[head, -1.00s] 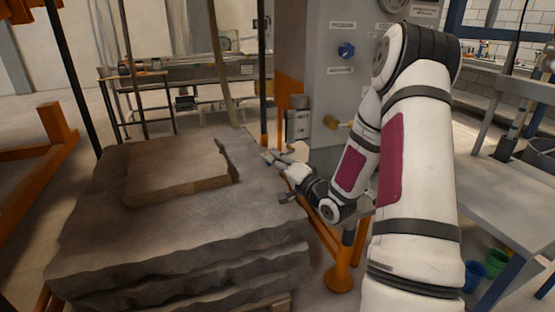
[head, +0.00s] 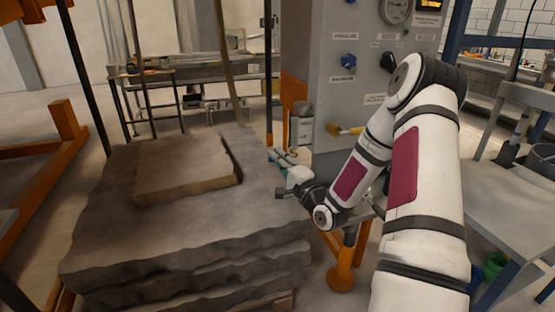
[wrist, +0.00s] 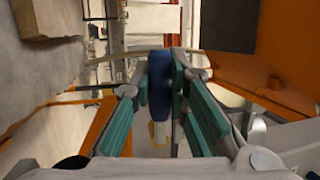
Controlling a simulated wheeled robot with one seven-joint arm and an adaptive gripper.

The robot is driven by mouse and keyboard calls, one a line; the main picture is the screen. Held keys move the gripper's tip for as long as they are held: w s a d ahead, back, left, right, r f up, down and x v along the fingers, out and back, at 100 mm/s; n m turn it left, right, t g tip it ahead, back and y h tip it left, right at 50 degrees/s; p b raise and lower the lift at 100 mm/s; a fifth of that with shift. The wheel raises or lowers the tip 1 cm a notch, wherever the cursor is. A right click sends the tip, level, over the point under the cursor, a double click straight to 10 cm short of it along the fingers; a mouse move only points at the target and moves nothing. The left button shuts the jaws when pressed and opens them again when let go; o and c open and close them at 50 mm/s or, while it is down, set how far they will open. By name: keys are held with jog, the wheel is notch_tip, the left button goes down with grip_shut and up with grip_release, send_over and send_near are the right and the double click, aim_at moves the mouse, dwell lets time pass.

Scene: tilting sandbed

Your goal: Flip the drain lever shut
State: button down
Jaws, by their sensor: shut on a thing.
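A blue handle (wrist: 159,95), which looks like the drain lever, stands between my gripper's teal pads in the wrist view. A small yellow part (wrist: 159,133) shows just below it. My gripper (wrist: 162,72) is shut on this handle, with one pad on each side. In the head view my gripper (head: 281,160) is beside the right rear edge of the stone stack, near the orange post. The handle cannot be made out there, and its pivot and pipe are hidden.
The layered stone stack (head: 190,235) fills the lower left. A grey panel (head: 330,95) carries a blue knob (head: 348,61), a black knob (head: 388,62) and a yellow handle (head: 347,130). An orange post (head: 296,80) stands behind my gripper. A grey table (head: 505,200) is at right.

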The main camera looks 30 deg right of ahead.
jog(key=c, duration=1.5)
grip_release()
jog(key=shift+c, duration=0.2)
jog(key=s+f, duration=0.2)
jog(key=s, duration=1)
jog(key=shift+f, duration=0.15)
jog(key=shift+w, duration=0.1)
